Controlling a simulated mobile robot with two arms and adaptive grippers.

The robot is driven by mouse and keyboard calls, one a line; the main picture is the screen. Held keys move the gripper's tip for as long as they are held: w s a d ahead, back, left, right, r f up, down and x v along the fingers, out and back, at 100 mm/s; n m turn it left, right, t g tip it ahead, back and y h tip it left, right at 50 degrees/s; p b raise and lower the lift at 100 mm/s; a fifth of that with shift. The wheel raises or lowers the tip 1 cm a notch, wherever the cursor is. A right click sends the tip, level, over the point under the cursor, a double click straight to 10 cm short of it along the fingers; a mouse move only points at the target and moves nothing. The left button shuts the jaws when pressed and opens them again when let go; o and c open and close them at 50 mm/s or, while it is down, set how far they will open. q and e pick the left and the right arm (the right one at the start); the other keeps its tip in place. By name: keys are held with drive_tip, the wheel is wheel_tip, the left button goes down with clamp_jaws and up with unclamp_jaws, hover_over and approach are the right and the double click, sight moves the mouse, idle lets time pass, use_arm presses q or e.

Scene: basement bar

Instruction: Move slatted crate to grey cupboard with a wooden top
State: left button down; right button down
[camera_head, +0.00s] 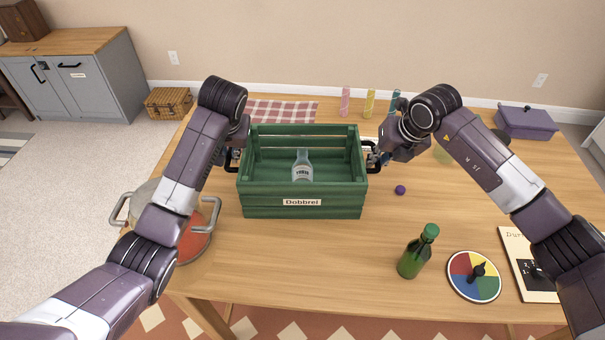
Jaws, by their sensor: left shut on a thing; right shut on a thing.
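My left gripper (233,158) is shut on the crate's left handle. My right gripper (373,157) is shut on the handle at its right side. Both fingertips are partly hidden by the wrists. The crate looks level; I cannot tell whether it touches the table. The grey cupboard with a wooden top (97,83) stands at the back left, against the wall.
The table (330,260) holds a pot (192,247) at left, a green bottle (414,252), a colour wheel (474,276), a purple ball (400,190) and a purple lidded box (526,122). A wooden box (22,20) stands on the cupboard's top. A wicker basket (168,104) is on the floor.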

use_arm(q)
drive_tip(key=shift+w+r, duration=0.1)
drive_tip(key=shift+r, duration=0.1)
use_arm(e)
drive_tip(key=shift+w+r, duration=0.1)
drive_tip(key=shift+r, duration=0.1)
